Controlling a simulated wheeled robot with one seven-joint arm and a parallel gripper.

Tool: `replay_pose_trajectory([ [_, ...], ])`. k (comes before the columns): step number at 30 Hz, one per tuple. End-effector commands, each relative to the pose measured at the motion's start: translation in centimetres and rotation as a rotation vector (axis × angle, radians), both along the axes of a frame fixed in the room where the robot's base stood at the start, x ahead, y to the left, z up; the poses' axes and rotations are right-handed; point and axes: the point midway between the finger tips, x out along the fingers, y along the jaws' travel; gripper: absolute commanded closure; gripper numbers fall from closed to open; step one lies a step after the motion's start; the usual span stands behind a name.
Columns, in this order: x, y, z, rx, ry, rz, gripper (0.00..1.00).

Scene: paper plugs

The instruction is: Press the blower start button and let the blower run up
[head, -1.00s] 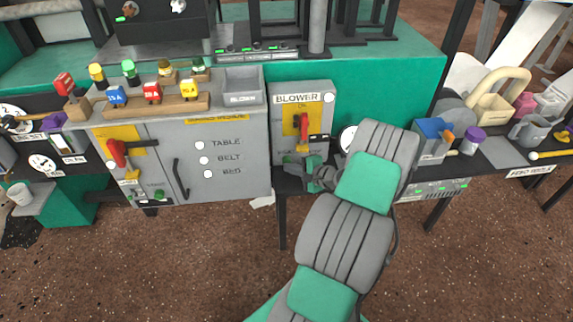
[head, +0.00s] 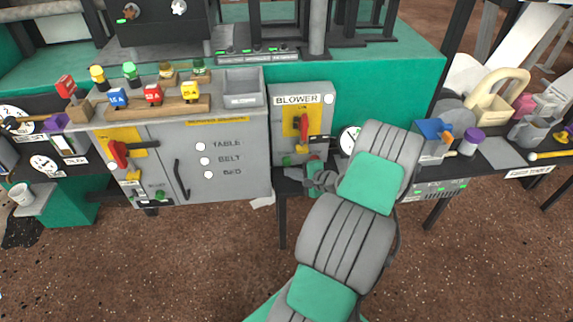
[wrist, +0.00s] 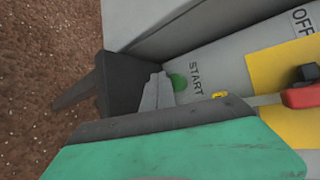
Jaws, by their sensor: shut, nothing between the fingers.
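In the wrist view the green start button (wrist: 179,82) sits beside the word START, partly hidden by my finger. The red handle also shows at the right of the wrist view (wrist: 303,96). My gripper (wrist: 160,82) is shut and empty, its tip close to the button; contact cannot be told. In the head view my gripper (head: 306,174) is at the box's lower edge, partly hidden by my arm.
A round gauge (head: 348,139) is just right of the box. The grey cabinet (head: 235,150) with TABLE, BELT and BED lamps stands close on the left. A blue and grey container (head: 432,145) and a purple-lidded jar (head: 470,141) are on the right bench.

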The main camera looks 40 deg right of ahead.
Motion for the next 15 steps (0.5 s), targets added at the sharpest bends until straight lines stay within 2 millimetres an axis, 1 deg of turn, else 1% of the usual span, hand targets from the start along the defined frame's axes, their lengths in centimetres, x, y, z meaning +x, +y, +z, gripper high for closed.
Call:
replay_pose_trajectory([
  [4,-0.4,0.2,0.1,0.0,0.0,-0.001,1.0],
  [15,-3.5,2.3,0.2,0.002,0.001,-0.002,1.0],
])
